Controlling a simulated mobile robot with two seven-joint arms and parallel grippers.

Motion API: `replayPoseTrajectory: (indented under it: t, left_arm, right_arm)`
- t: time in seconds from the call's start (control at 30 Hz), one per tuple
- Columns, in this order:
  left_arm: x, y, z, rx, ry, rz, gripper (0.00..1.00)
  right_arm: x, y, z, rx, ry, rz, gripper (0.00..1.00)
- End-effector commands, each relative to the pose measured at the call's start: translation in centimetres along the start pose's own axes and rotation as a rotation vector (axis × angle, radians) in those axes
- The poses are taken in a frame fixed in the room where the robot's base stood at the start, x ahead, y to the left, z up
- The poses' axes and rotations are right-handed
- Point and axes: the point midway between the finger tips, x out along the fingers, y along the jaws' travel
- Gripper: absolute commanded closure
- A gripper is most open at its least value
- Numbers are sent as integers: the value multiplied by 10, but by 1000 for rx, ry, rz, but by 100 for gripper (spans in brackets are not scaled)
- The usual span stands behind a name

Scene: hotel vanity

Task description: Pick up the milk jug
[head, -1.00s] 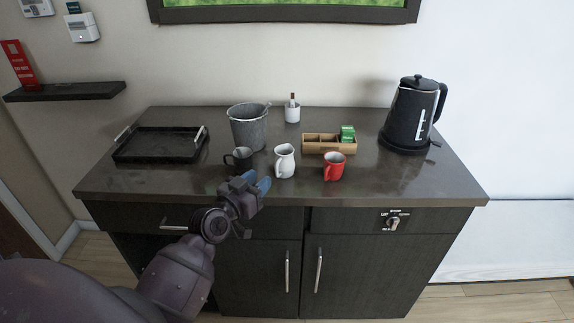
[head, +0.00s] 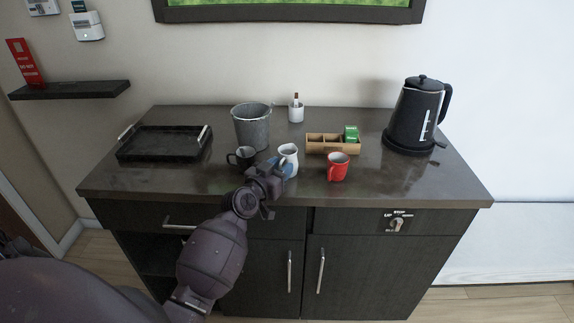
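The milk jug (head: 290,153) is a small white pitcher standing upright on the dark counter, with its handle side to the left. My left gripper (head: 282,166) reaches in from the front left, and its blue fingertips overlap the jug's handle side and lower front. Whether the fingers touch the jug, or how far apart they are, I cannot tell. The gripper hides part of the jug's lower left. My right gripper is not in view.
A black mug (head: 243,157) stands close on the left, with a grey bucket (head: 251,128) behind it. A red mug (head: 338,168) is on the right. A wooden box (head: 322,144), black kettle (head: 416,115) and black tray (head: 160,145) stand further off. The counter's front left is clear.

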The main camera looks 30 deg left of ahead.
Motion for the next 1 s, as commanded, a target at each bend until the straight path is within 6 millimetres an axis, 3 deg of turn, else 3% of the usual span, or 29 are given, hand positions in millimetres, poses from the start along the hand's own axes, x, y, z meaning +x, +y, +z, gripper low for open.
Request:
replayPoseTrajectory:
  t: [0.13, 0.37, 1.0]
  left_arm:
    - [0, 0, 0, 0, 0, 0, 67]
    - [0, 0, 0, -1, 0, 0, 100]
    - [0, 0, -6, -1, 3, 0, 100]
  right_arm:
    - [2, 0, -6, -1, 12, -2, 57]
    - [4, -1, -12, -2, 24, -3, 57]
    - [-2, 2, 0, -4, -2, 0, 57]
